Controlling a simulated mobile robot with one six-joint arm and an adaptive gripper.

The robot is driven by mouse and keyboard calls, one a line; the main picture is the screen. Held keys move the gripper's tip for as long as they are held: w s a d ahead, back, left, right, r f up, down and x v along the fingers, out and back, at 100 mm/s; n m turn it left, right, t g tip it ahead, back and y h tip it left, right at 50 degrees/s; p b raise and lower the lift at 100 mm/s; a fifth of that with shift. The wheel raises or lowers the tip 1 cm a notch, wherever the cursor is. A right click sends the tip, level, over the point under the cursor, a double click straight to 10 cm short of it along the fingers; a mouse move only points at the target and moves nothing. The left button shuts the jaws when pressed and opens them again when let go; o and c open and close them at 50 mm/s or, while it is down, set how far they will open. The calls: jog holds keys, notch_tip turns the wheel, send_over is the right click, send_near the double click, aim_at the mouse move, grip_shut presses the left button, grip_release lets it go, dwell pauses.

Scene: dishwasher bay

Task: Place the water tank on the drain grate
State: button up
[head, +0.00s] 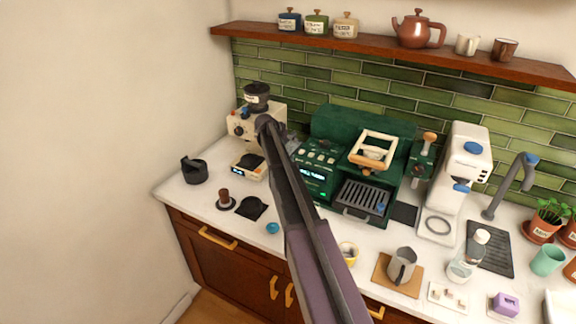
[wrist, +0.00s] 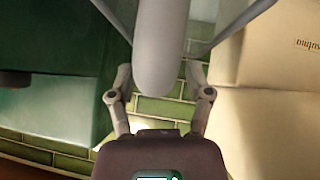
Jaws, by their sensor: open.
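A clear container with a white top, which looks like the water tank (head: 464,264), stands upright on the counter at the right in the head view. The dark slotted drain grate (head: 492,252) lies just behind and to the right of it, below the grey tap. The tank seems to stand at or beside the grate's front left edge; I cannot tell if they touch. My gripper (head: 276,130) is far to the left, between the cream grinder and the green coffee machine. In the wrist view my gripper (wrist: 160,82) has its fingers apart. Neither tank nor grate shows there.
The green coffee machine (head: 322,155) and cream grinder (head: 244,125) flank my gripper. A white machine (head: 465,165) and the tap (head: 510,185) stand near the grate. A metal pitcher (head: 402,266), green cup (head: 547,261) and potted plant (head: 540,228) crowd the right side. A shelf (head: 400,50) runs above.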

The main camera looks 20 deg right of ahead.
dwell(0.4)
grip_shut()
jog(key=shift+r, duration=0.2)
notch_tip(320, 180, up, 10)
jog(key=p, duration=1)
jog(key=shift+f, duration=0.35)
dwell(0.7)
notch_tip(320, 180, down, 6)
jog(key=b, duration=0.6)
jog(key=shift+f+b, duration=0.2)
jog(key=shift+b, duration=0.1)
